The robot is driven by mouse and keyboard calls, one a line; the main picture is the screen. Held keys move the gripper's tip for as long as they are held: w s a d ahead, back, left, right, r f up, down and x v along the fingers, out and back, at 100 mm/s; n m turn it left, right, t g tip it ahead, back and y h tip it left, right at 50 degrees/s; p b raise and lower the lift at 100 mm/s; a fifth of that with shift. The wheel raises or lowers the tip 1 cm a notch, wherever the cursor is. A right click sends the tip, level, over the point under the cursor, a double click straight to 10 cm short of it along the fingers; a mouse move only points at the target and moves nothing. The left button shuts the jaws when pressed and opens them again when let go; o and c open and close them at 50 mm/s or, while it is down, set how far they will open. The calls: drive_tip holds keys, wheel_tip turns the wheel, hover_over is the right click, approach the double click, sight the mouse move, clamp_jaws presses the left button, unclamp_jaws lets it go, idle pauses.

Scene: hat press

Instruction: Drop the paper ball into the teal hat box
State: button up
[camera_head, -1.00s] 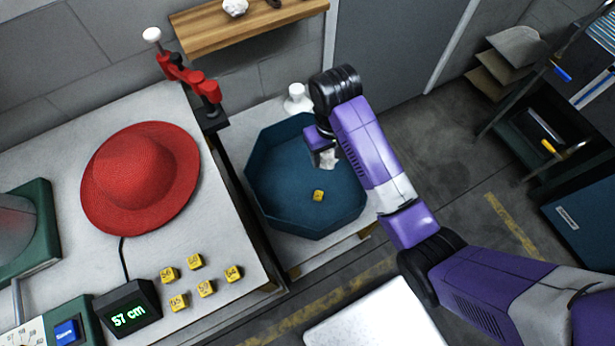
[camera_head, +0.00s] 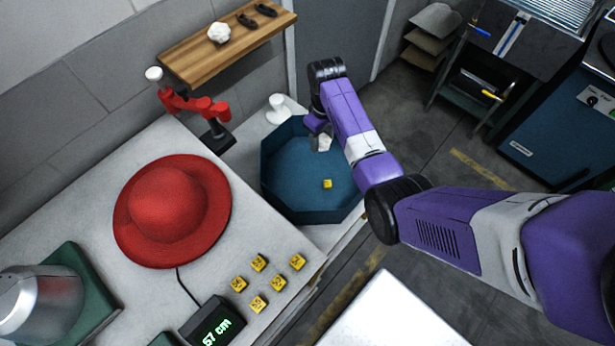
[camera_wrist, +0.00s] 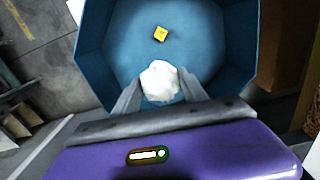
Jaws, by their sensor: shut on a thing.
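The teal hat box (camera_head: 283,195) is an open octagonal tub to the right of the hat table. It also fills the upper part of the wrist view (camera_wrist: 95,45). My gripper (camera_head: 319,138) is over the box's far side, pointing down. Its two fingers are shut on a crumpled white paper ball (camera_head: 323,145). In the wrist view, the ball (camera_wrist: 160,80) sits between the fingertips with the box floor behind it. A yellow cube (camera_head: 327,184) lies on the box floor. How high the ball is above the floor is hard to tell.
A white worktable holds a red hat (camera_head: 170,205), several yellow cubes and a display (camera_head: 212,325). A wooden shelf (camera_head: 225,50) bears another crumpled white ball (camera_head: 218,33) and dark items. A white knob-topped thing (camera_head: 278,108) stands behind the box.

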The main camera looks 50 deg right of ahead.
drive_tip(key=shift+w+f+n, duration=0.15)
drive_tip(key=shift+f+n, duration=0.15)
drive_tip(key=shift+n, duration=0.1)
wheel_tip(320, 180, down, 6)
drive_tip(key=b, duration=0.4)
drive_tip(key=shift+r+b, duration=0.15)
drive_tip(key=shift+b, duration=0.25)
drive_tip(key=o, duration=1.4)
drive_tip(key=shift+r, duration=3.95)
drive_tip(key=shift+w, duration=0.1)
